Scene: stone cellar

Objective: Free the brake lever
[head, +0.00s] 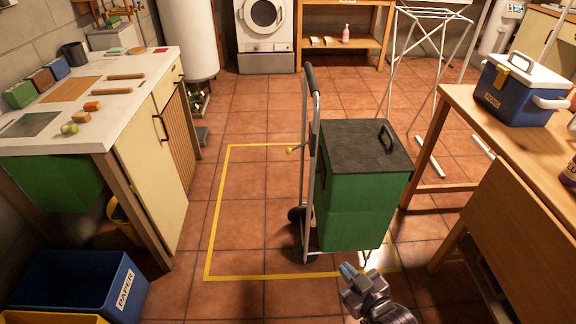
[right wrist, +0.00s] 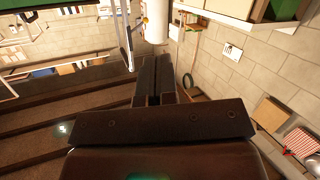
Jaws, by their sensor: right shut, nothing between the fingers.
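A hand truck (head: 305,165) with grey tubes and a black grip stands upright on the tiled floor. A green box (head: 352,205) with a dark lid and black handle stands against its right side. A short lever with a yellow knob (head: 290,150) sticks out to the left of the frame; it looks like the brake lever. What may block it is too small to tell. My right gripper (head: 350,271) is low in front of the green box, apart from the lever and empty. Its closed fingers show in the right wrist view (right wrist: 154,82). My left gripper is out of view.
Yellow tape (head: 213,222) marks a rectangle around the hand truck. A counter (head: 130,90) stands left, with a blue paper bin (head: 75,285) in front. A wooden table (head: 455,100) with a cooler (head: 520,90) stands right. Floor left of the truck is clear.

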